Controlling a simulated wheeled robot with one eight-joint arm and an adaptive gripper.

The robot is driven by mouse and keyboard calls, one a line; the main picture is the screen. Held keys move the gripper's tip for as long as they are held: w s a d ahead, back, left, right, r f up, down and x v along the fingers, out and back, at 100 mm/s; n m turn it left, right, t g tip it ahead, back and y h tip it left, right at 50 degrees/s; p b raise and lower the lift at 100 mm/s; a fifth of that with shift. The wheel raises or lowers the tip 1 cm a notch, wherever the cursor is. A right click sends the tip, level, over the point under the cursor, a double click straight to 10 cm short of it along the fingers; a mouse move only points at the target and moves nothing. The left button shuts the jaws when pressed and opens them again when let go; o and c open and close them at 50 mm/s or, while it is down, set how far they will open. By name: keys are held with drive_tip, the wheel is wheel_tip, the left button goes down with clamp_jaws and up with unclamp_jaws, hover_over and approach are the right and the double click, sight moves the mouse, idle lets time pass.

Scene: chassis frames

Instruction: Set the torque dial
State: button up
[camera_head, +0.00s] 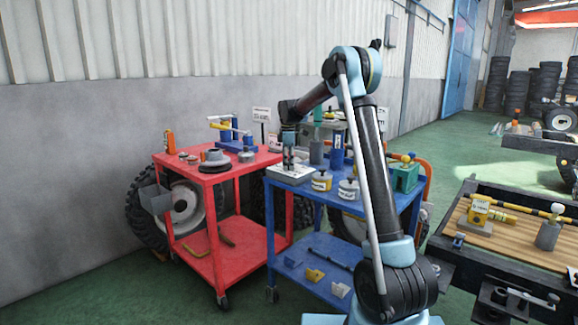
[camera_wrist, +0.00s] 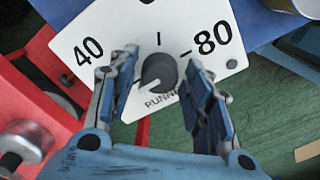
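The torque dial is a round dark knob (camera_wrist: 159,72) on a white plate (camera_wrist: 103,20) in the wrist view. The plate is marked 40 at the left and 80 at the right, with short tick marks between them. A light pointer mark on the knob faces the lower left. Lettering starting "RUNN" below the knob is partly hidden by a finger. My gripper (camera_wrist: 162,62) is open, with one blue finger on each side of the knob. A gap shows at each side. In the head view my gripper (camera_head: 289,158) points down over the dial's box (camera_head: 288,176) on the blue cart.
A red cart (camera_head: 240,246) with parts stands to the left. A wooden-topped bench (camera_head: 520,238) stands at the right. Green floor is open between.

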drive_tip(key=c, duration=0.6)
drive_tip(key=shift+d, duration=0.15)
